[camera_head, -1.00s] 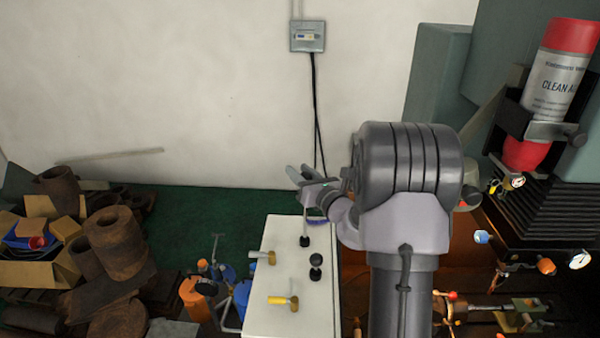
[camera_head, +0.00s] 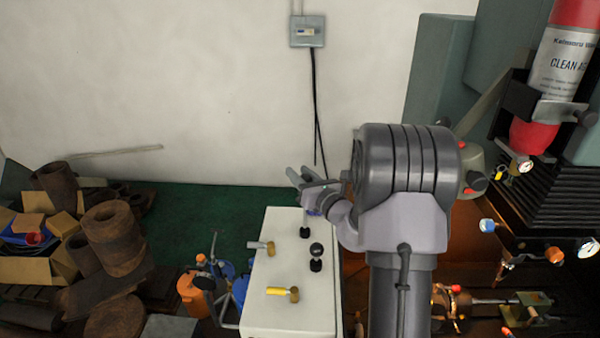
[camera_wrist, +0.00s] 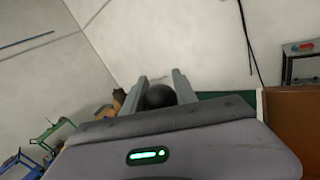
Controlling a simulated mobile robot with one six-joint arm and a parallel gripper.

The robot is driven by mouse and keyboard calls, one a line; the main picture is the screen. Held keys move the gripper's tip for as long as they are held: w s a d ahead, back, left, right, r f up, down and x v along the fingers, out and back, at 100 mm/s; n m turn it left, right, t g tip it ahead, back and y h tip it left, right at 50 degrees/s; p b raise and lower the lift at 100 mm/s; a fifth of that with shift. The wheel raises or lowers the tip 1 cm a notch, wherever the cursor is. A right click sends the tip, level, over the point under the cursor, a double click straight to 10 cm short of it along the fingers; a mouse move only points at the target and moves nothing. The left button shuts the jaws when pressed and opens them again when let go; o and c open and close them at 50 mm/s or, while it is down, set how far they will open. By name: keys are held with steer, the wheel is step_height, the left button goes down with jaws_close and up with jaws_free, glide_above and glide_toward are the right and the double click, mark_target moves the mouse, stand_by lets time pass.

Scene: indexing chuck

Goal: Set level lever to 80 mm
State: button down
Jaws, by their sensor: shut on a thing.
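My gripper (camera_head: 298,174) reaches left above the back end of a white cabinet (camera_head: 285,222). In the wrist view its two grey fingers (camera_wrist: 158,90) stand on either side of a black ball knob (camera_wrist: 160,97) and are shut on it. The knob is hidden in the head view. A black lever base (camera_head: 305,232) sits on the cabinet top below my gripper; the shaft above it is hard to make out. A second short lever with a black ball knob (camera_head: 316,249) stands upright just in front, apart from the gripper. No scale reading is legible.
A machine with gauges and a red-and-white can (camera_head: 560,65) stands at right. Pipes and boxes (camera_head: 110,235) clutter the left floor.

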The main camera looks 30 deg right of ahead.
step_height(320, 180, down, 4)
steer(key=shift+r+b, duration=0.25)
steer(key=shift+b, duration=0.45)
steer(key=c, duration=1)
jaws_free()
steer(key=s+a+b, duration=0.1)
steer(key=s+b, duration=0.2)
steer(key=s, duration=1.4)
steer(key=shift+s, duration=0.2)
